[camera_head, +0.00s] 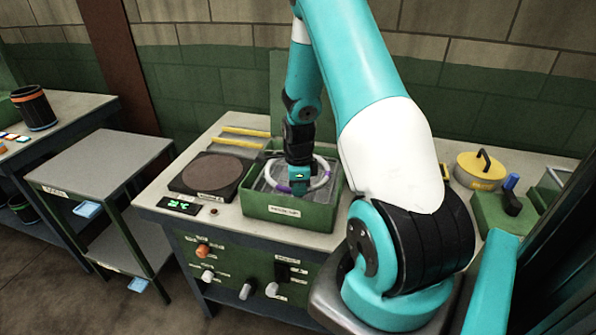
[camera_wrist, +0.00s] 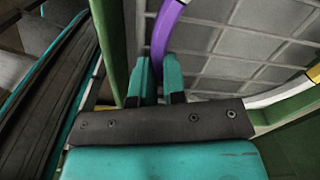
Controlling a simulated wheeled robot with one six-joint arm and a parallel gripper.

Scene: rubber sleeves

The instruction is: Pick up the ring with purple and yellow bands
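The ring (camera_head: 329,172) is pale with coloured bands and is in the green box (camera_head: 262,210). In the wrist view its purple band (camera_wrist: 163,32) runs down between my fingers, and a yellow band (camera_wrist: 314,73) shows at the right edge. My gripper (camera_head: 298,188) reaches down into the box from above. In the wrist view the two teal fingertips (camera_wrist: 158,66) are close together on either side of the purple band, with little gap visible. Part of the ring is hidden behind my gripper. I cannot tell whether the ring is lifted off the box floor.
A round brown plate on a dark base (camera_head: 210,174) stands left of the box, with yellow bars (camera_head: 245,137) behind it. The box walls stand close around my gripper.

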